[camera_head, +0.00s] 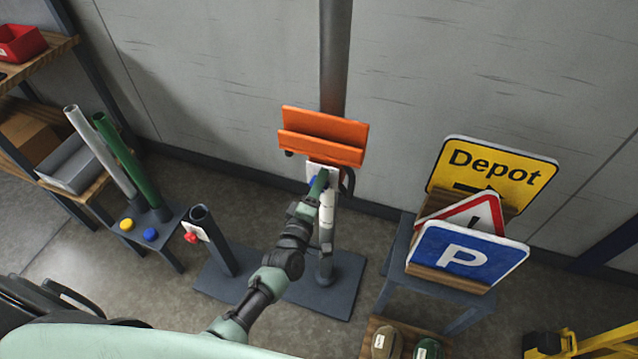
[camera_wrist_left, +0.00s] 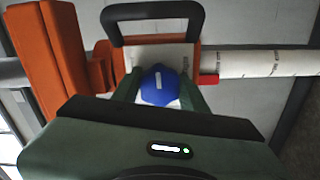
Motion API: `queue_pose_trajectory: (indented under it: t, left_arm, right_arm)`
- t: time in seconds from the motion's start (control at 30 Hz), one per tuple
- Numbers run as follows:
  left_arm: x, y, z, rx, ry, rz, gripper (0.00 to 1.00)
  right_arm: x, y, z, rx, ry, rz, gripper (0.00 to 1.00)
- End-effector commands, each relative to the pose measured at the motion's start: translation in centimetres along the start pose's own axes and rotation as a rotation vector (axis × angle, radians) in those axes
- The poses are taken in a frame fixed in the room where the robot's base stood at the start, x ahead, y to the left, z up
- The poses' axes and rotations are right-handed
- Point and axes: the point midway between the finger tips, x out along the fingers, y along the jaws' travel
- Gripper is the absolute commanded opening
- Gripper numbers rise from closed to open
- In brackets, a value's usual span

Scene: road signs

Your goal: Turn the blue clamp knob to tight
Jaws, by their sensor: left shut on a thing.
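The blue clamp knob (camera_wrist_left: 160,86) is on the clamp at the pole, below the orange holder; it has a short white mark on its face. In the head view only a sliver of the knob (camera_head: 311,182) shows beside my gripper. My left gripper (camera_head: 319,182) is at the clamp, and in the left wrist view its green fingers (camera_wrist_left: 160,92) are shut on the knob, one on each side. A white plate (camera_wrist_left: 153,54) lies behind the knob; any markings on it are too small to read. My right gripper is out of view.
The orange holder (camera_head: 322,137) and a black handle (camera_wrist_left: 152,12) are close to the clamp. A stand with a red knob (camera_head: 190,237) is to the left. A table with Depot (camera_head: 495,170), triangle and P (camera_head: 465,256) signs is to the right.

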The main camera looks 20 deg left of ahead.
Motion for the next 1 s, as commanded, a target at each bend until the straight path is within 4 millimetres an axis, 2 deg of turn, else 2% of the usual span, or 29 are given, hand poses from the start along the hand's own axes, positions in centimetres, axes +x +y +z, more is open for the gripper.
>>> queue_pose_trajectory:
  t: [1.0]
  left_arm:
    - [0.0, -0.1, 0.0, 0.962, -0.001, -0.002, 0.03]
  right_arm:
    - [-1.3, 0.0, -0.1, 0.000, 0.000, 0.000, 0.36]
